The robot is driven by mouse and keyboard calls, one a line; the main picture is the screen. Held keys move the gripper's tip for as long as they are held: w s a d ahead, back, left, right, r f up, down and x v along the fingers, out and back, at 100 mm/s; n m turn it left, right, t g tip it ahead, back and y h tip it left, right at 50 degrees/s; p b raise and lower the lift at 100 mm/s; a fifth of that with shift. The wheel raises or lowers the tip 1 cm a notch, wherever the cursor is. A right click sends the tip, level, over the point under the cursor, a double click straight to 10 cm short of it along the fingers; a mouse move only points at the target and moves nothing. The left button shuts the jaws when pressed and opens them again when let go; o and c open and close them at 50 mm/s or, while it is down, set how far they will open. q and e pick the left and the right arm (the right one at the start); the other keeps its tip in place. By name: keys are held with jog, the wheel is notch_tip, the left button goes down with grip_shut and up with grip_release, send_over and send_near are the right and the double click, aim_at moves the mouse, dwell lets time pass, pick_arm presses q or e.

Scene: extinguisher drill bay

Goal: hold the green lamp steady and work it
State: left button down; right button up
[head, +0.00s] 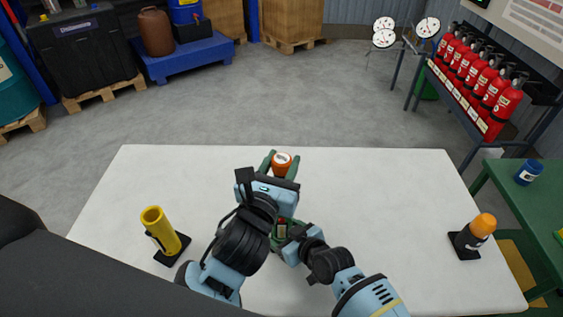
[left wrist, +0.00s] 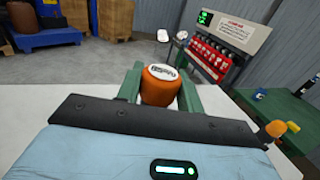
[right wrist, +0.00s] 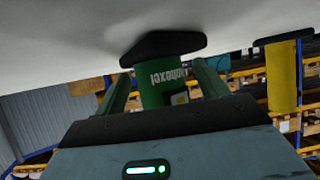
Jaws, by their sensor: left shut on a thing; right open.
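The green lamp (right wrist: 163,92) has a green body with upside-down lettering and a black base in the right wrist view. Its orange head (head: 282,167) with a pale, marked end disc shows in the head view and in the left wrist view (left wrist: 159,92). My left gripper (head: 281,156) is shut on the orange head from both sides. My right gripper (right wrist: 165,70) is open, its fingers on either side of the lower body. The base seems a little clear of the table, over a soft shadow. My left gripper's palm hides the lamp's middle.
The white table (head: 390,190) has free room on both sides. A yellow lamp (head: 158,228) stands left on a black base. An orange-topped black lamp (head: 479,230) stands right. A green side table (head: 510,190) bears a blue jar (head: 529,173). Red extinguishers (head: 482,75) stand behind.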

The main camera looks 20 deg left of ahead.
jog(key=c, duration=0.8)
pick_arm(q)
jog(key=shift+f, duration=1.6)
send_over(282, 221)
jog(key=w+a, duration=0.1)
jog(key=w, duration=0.2)
jog(key=shift+w+f, duration=0.1)
jog(key=shift+f, duration=3.7)
dwell(1.0)
jog(key=c, duration=0.8)
grip_release()
jog(key=shift+c, duration=0.2)
